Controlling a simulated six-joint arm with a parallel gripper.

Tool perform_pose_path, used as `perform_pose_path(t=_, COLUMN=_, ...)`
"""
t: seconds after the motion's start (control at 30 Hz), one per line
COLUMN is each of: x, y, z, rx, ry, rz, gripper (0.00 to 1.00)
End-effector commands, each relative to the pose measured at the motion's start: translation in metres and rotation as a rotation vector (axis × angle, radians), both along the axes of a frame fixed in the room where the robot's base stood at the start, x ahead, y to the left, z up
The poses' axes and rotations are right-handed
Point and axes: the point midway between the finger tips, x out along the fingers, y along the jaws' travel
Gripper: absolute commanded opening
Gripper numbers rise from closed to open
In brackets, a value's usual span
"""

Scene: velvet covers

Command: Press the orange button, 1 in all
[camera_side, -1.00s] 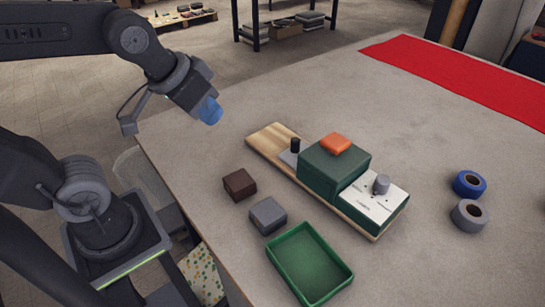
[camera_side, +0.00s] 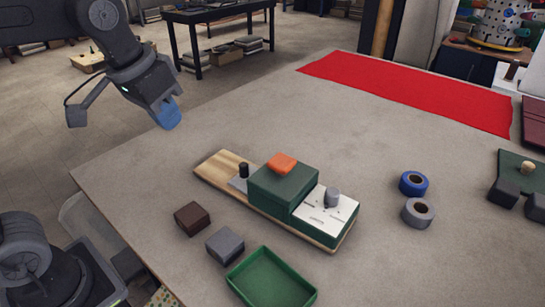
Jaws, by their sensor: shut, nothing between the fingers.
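The orange button (camera_side: 283,163) sits on top of a dark green box (camera_side: 279,189), which is fixed to a wooden board (camera_side: 218,168) on the table. My gripper (camera_side: 168,116), with blue fingertips, is shut and empty. It hangs above the table's far left part, up and to the left of the button and apart from it. Nothing hides the button.
The board also bears a black knob (camera_side: 243,170) and a white panel (camera_side: 326,211) with a grey knob (camera_side: 333,196). Brown (camera_side: 192,218) and grey (camera_side: 225,245) blocks and a green tray (camera_side: 271,284) lie in front. Blue (camera_side: 413,184) and grey (camera_side: 418,212) tape rolls lie right.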

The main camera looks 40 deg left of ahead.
Motion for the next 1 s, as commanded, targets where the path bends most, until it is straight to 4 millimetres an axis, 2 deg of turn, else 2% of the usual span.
perform_pose_path(t=0.03, x=0.015, y=-0.007, z=0.006, rx=-0.002, ry=0.028, rz=-0.005, gripper=0.00)
perform_pose_path(t=0.23, x=0.066, y=-0.032, z=0.023, rx=-0.003, ry=0.130, rz=-0.006, gripper=0.00)
perform_pose_path(t=0.5, x=0.126, y=-0.074, z=0.023, rx=0.012, ry=0.257, rz=-0.005, gripper=0.00)
perform_pose_path(t=0.73, x=0.152, y=-0.097, z=0.014, rx=0.026, ry=0.321, rz=-0.001, gripper=0.00)
perform_pose_path(t=1.0, x=0.157, y=-0.103, z=0.012, rx=0.030, ry=0.336, rz=0.000, gripper=0.00)
